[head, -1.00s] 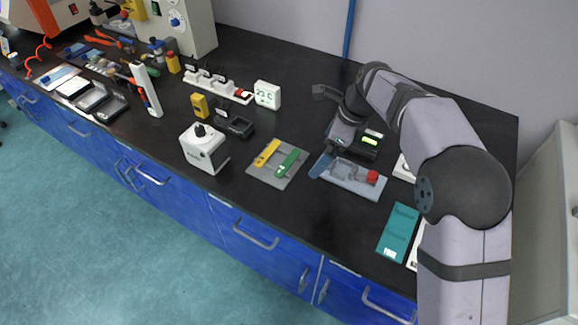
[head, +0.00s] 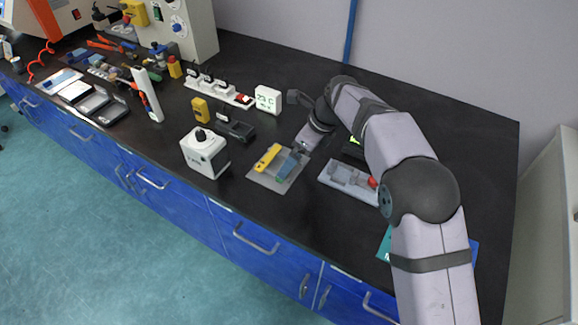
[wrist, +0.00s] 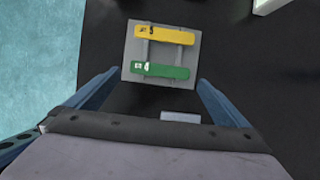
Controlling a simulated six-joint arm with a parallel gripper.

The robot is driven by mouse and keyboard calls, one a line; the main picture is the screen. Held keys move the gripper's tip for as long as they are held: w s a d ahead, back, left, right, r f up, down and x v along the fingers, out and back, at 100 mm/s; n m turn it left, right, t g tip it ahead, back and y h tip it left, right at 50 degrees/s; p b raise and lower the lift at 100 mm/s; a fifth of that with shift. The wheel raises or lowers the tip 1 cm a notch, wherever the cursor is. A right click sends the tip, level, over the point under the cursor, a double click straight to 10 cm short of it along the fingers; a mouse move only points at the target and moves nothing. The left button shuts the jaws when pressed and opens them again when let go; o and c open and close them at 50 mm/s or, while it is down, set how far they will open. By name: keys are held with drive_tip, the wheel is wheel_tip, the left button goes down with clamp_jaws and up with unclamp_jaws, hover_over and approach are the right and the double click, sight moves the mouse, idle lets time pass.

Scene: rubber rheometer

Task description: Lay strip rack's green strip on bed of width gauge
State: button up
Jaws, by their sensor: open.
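The green strip (wrist: 160,71) lies across the grey strip rack (wrist: 133,44), beside the yellow strip (wrist: 165,35). In the head view the yellow strip (head: 268,157) shows clearly, while my gripper (head: 288,166) covers most of the green strip. In the wrist view my open gripper (wrist: 155,85) has one finger to each side of the green strip's near side, with nothing between them. I cannot tell its height above the rack. The width gauge (head: 350,180), a grey bed with a red knob (head: 373,183), stands right of the rack and is partly hidden by my arm.
A white box with a black knob (head: 204,152) stands left of the rack. A white display block (head: 268,99) and a power strip (head: 218,91) are behind. A teal item (head: 384,244) lies at right, mostly behind my arm. Bare black bench lies in front of the gauge.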

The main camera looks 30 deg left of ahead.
drive_tip(key=shift+p+x, duration=0.4)
drive_tip(key=shift+x, duration=1.8)
drive_tip(key=shift+c, duration=0.6)
drive_tip(key=c, duration=0.6)
